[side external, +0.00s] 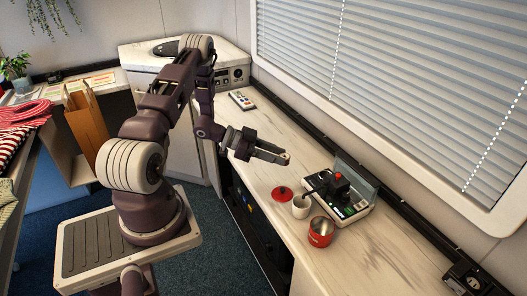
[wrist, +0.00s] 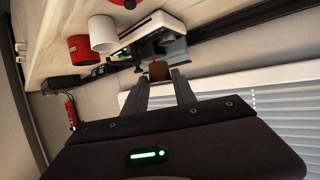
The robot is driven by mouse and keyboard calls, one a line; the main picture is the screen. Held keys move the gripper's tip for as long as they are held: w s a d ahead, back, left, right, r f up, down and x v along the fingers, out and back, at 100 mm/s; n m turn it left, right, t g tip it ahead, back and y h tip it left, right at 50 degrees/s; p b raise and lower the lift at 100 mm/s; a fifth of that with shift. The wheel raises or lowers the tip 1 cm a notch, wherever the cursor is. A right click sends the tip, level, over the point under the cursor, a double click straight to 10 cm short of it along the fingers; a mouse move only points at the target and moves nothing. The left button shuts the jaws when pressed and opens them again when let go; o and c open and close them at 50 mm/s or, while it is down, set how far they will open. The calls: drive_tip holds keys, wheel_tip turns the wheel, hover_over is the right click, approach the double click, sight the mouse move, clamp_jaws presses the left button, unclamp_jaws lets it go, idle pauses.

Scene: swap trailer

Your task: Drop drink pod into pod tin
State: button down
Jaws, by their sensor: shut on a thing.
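My gripper (wrist: 160,76) is shut on a small brown drink pod (wrist: 159,69), which shows between the fingertips in the wrist view. In the side external view my gripper (side external: 286,158) is stretched out above the counter, and the pod is too small to make out clearly. The open red pod tin (side external: 320,233) stands on the counter, nearer the camera than the gripper and apart from it. It also shows at the upper left of the wrist view (wrist: 82,50). Its inside is mostly hidden.
A white cup (side external: 301,206) stands beside the tin, with a red lid (side external: 282,194) lying behind it. An open case (side external: 360,180) with a black and red device (side external: 338,186) sits to the right. A remote (side external: 242,100) lies farther back.

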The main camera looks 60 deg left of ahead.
drive_tip(key=d+r+m+g+h, duration=0.1)
drive_tip(key=d, duration=0.3)
drive_tip(key=w+d+r+m+g+h, duration=0.1)
drive_tip(key=d+m, duration=0.1)
drive_tip(key=d, duration=0.3)
drive_tip(key=w+d+m+g+h, duration=0.1)
drive_tip(key=d, duration=0.4)
drive_tip(key=shift+w+r+h, duration=0.1)
drive_tip(key=shift+r+h, duration=0.3)
drive_tip(key=s+d+r+m+g+h, duration=0.2)
drive_tip(key=d+m+g, duration=0.1)
drive_tip(key=d, duration=0.6)
wheel_tip(320, 180, down, 6)
drive_tip(key=shift+w, duration=0.25)
drive_tip(key=shift+f, duration=0.1)
drive_tip(key=c, duration=0.9)
unclamp_jaws()
drive_tip(key=shift+a, duration=0.1)
